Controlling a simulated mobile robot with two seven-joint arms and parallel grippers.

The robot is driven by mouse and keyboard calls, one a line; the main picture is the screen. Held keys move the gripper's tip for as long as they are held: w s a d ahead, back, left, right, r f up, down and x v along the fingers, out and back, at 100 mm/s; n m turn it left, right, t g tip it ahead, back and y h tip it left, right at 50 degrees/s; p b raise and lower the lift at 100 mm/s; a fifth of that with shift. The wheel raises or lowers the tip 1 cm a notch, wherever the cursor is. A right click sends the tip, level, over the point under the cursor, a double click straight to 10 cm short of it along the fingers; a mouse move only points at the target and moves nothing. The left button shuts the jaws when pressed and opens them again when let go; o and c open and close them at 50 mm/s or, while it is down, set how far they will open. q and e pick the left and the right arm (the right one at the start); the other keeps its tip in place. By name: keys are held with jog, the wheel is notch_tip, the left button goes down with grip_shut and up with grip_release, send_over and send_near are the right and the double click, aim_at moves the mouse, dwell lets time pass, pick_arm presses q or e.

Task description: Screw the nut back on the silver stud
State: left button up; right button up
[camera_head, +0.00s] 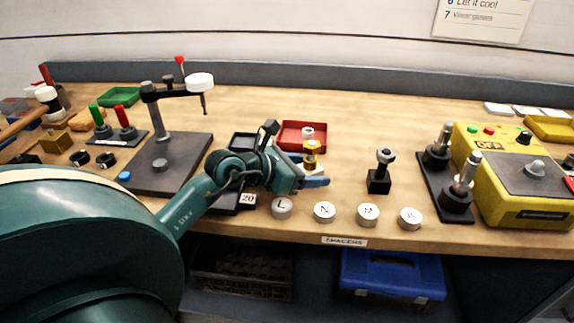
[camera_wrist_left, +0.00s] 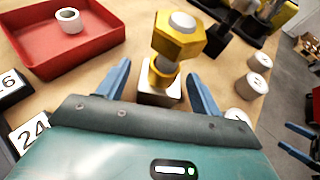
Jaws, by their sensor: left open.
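The nut also shows in the head view (camera_head: 312,146). My left gripper (camera_head: 318,178) is open, its blue fingers (camera_wrist_left: 158,84) on either side of the block and stem, below the nut. At the right edge of the left wrist view, the blue fingers of my right gripper (camera_wrist_left: 292,140) stand apart, empty.
A red tray (camera_wrist_left: 60,62) holding a white ring (camera_wrist_left: 69,20) lies close behind. Several white round lettered pieces (camera_head: 324,210) line the front edge. A black-based press stand (camera_head: 166,165) is on the left, a yellow control box (camera_head: 500,200) on the right.

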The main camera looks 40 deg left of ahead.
pick_arm(q)
jog(key=b+v, duration=0.1)
jog(key=v, duration=1.1)
jog(key=shift+r, duration=0.15)
jog(key=shift+s, duration=0.1)
